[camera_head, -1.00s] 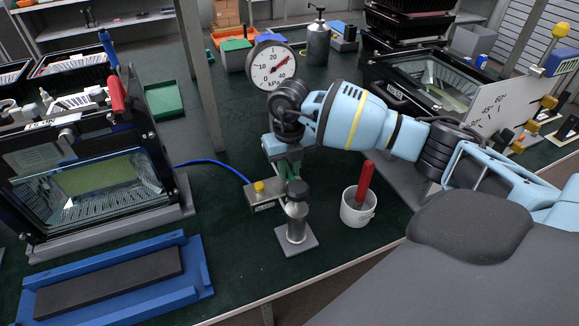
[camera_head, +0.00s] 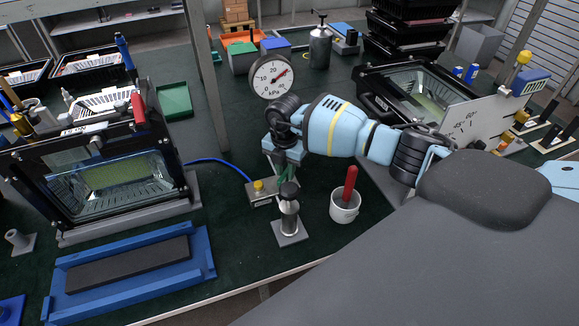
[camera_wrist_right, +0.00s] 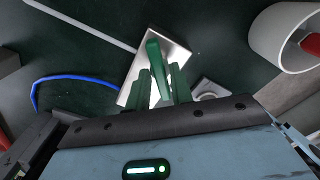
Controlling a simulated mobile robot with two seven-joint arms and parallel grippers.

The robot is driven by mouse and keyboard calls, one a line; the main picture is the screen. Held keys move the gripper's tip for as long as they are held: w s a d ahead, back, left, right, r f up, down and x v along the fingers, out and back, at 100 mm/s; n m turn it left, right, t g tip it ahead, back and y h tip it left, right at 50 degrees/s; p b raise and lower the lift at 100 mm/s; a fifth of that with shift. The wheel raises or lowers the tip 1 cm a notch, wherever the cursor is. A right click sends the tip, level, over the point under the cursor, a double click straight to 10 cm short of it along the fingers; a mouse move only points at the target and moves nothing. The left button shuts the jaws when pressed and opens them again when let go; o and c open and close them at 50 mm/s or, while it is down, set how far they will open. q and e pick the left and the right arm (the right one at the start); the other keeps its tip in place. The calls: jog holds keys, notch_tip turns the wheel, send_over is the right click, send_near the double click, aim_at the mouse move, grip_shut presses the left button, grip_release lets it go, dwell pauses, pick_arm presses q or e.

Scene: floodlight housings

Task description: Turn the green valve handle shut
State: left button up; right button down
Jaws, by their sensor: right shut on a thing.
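The green valve handle (camera_wrist_right: 157,65) is a slim lever above a pale metal valve block (camera_wrist_right: 172,58) in the right wrist view. The block (camera_head: 261,199) also shows in the head view, with a yellow knob on it. My right gripper (camera_wrist_right: 161,84) is shut on the handle, one dark green finger on each side of it. In the head view my right gripper (camera_head: 286,172) points down at the block and hides most of the handle. My left gripper is in neither view.
A blue hose (camera_head: 222,163) runs left from the block. A metal post (camera_head: 289,222) stands close in front. A white cup (camera_head: 345,208) with a red-handled tool is at right. A floodlight housing (camera_head: 110,185) stands left.

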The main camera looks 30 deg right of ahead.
aim_at(285, 172)
jog(key=m+p, duration=0.1)
jog(key=m, duration=0.1)
jog(key=r+m+p, duration=0.1)
jog(key=shift+w+m, duration=0.15)
jog(key=shift+m, duration=0.25)
jog(key=shift+f+m+p, duration=0.2)
jog(key=shift+m+p, duration=0.15)
jog(key=shift+m, duration=0.75)
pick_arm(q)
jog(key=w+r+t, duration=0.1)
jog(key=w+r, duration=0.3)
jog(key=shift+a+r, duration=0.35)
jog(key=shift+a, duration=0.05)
pick_arm(e)
jog(key=shift+d+f+m, duration=0.1)
jog(key=shift+f+m, duration=0.05)
jog(key=shift+m, duration=0.95)
jog(key=c, duration=1.4)
grip_release()
jog(key=shift+c, duration=0.2)
jog(key=shift+f, duration=0.1)
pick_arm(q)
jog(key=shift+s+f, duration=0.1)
pick_arm(e)
jog(key=shift+r, duration=4)
jog(key=shift+f, duration=0.1)
